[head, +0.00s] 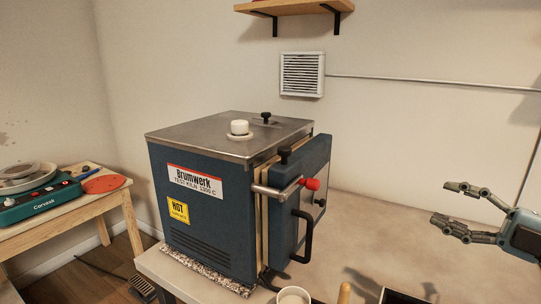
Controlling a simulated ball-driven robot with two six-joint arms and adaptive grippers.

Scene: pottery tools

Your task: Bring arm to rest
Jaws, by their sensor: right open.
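My right gripper (455,208) comes in from the right edge in the head view. Its fingers are spread apart and empty, pointing left. It hangs in the air to the right of the blue kiln (205,205), apart from it, and a shadow falls on the table below. My left gripper is not in view.
The kiln stands on a pale table (390,235), its door (315,175) standing out at the right with a red knob and dark handle. A white cup (293,295) and a dark tray (400,297) lie at the front. A pottery wheel (28,195) is on a wooden table at left.

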